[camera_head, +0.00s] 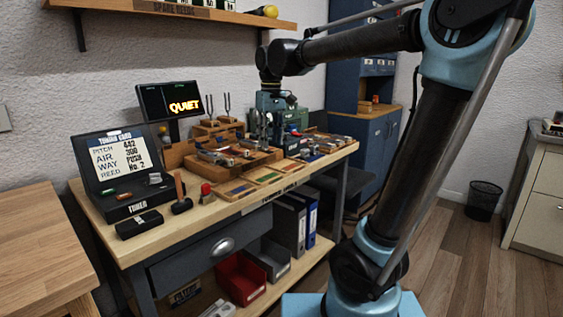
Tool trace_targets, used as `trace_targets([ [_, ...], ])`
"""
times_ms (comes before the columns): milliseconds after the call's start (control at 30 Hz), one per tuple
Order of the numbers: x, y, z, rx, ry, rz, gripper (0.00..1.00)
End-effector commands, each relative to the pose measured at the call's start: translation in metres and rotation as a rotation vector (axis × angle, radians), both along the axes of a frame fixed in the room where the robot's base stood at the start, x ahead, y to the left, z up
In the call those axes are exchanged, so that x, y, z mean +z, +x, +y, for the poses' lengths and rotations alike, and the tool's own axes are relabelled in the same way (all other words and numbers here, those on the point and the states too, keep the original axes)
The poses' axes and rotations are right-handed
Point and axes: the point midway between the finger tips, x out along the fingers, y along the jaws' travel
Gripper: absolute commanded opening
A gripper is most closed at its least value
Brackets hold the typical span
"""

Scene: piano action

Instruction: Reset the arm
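My arm (365,42) rises from its light-blue base at the lower right and reaches left over the workbench (285,190). Its wrist (270,62) is bent downward over the back middle of the bench. My gripper (265,125) points down in front of teal equipment, close above the wooden trays and small metal parts. Its fingers are small and blend with the parts behind them, so I cannot tell whether they are open, shut or touching anything.
An open black case with a "TUNER CARD" (120,155) and a screen reading "QUIET" (172,101) stand at the left. Two tuning forks (219,105) stand upright near my gripper. A wall shelf (170,12) is above; a blue cabinet (375,140) stands behind.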

Motion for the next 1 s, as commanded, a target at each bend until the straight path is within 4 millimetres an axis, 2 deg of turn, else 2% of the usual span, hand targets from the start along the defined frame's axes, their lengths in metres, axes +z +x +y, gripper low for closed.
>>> trace_targets([
  [33, -0.009, -0.007, -0.021, -0.035, 0.004, -0.006, 0.37],
  [200, -0.038, -0.032, -0.077, -0.137, 0.015, -0.027, 0.37],
  [500, -0.102, -0.087, -0.157, -0.317, 0.032, -0.068, 0.37],
  [800, -0.181, -0.148, -0.213, -0.496, 0.042, -0.108, 0.37],
  [1000, -0.226, -0.179, -0.233, -0.587, 0.046, -0.132, 0.37],
])
